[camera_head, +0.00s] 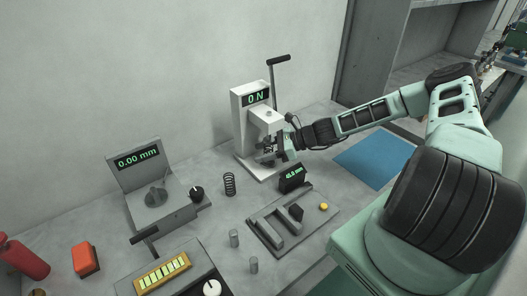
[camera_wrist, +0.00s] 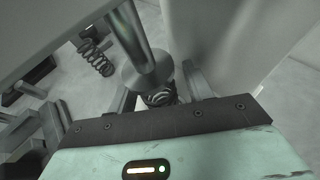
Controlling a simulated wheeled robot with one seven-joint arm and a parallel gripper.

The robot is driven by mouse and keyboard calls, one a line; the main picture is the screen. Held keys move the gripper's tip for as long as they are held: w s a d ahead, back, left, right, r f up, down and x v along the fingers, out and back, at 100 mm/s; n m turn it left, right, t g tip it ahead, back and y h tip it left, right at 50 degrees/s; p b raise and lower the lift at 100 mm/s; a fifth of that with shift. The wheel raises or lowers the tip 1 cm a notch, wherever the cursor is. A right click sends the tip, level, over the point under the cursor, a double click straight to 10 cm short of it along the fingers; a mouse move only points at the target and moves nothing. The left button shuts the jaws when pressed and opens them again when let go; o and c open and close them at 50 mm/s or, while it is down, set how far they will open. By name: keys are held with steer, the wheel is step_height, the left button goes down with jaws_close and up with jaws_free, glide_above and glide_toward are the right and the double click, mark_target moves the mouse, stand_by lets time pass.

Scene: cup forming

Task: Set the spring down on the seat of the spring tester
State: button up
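The spring tester (camera_head: 243,125) is a pale stand with a "0 N" display and a black-handled lever, at the back middle. My gripper (camera_head: 272,152) is at its front, reaching in under the press head from the right. In the wrist view, a dark coil spring (camera_wrist: 160,98) stands between my two fingers (camera_wrist: 158,88), below the round press plate (camera_wrist: 146,75). The plate hides part of the spring. The seat beneath it is hidden, so I cannot tell whether the spring touches it. I cannot tell whether the fingers grip the spring or stand just clear.
Another spring (camera_head: 230,184) stands on the bench, left of the tester; it also shows in the wrist view (camera_wrist: 97,58). A small black display (camera_head: 292,178) and a grey slotted fixture (camera_head: 270,236) are in front. A height gauge (camera_head: 160,205) stands left, a blue mat (camera_head: 374,158) right.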

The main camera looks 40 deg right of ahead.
steer(key=shift+r, duration=0.1)
steer(key=shift+d+r, duration=0.1)
steer(key=shift+d, duration=0.1)
steer(key=b+v, duration=0.2)
steer(key=v, duration=0.9)
steer(key=shift+s+d, duration=0.25)
steer(key=shift+s, duration=0.05)
